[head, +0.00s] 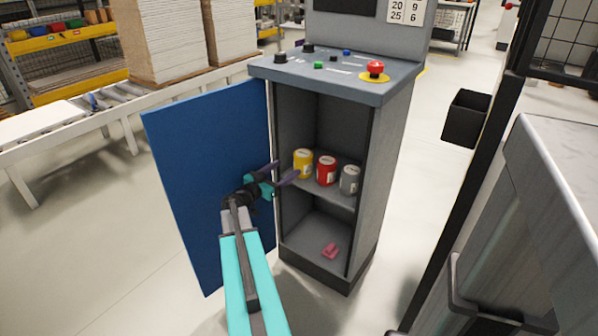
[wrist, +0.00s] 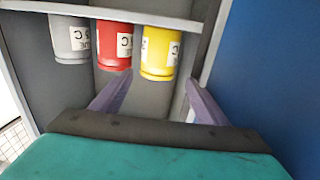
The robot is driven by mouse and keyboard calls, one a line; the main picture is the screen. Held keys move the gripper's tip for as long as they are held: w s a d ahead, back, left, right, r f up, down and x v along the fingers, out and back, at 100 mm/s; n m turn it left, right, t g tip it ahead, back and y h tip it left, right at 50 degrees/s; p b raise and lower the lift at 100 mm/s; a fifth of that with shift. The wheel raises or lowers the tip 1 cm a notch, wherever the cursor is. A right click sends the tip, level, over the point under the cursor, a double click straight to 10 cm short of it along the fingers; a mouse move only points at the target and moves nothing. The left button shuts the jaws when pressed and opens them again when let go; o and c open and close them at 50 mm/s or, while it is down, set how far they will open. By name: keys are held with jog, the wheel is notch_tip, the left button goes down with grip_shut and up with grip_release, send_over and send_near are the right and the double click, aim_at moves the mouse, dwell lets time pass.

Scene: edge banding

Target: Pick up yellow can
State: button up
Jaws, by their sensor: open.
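The yellow can (head: 302,163) stands upright at the left end of the middle shelf (head: 321,188) in the open grey cabinet. My gripper (head: 285,172) is just left of the can at the cabinet opening, open and empty. In the wrist view, which is turned upside down, the yellow can (wrist: 159,56) lies ahead, between the lines of the two purple fingers. The fingertips (wrist: 157,88) look short of the can, with no contact visible.
A red can (head: 327,170) and a grey can (head: 349,180) stand to the right of the yellow can. The blue door (head: 208,170) is swung open left of my arm. A pink object (head: 330,251) lies on the cabinet floor. A control panel (head: 325,69) tops the cabinet.

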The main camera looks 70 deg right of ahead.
aim_at(296, 162)
jog(key=x, duration=0.5)
jog(key=shift+s+d+b, duration=0.1)
jog(key=shift+d+b, duration=0.25)
jog(key=shift+b, duration=0.05)
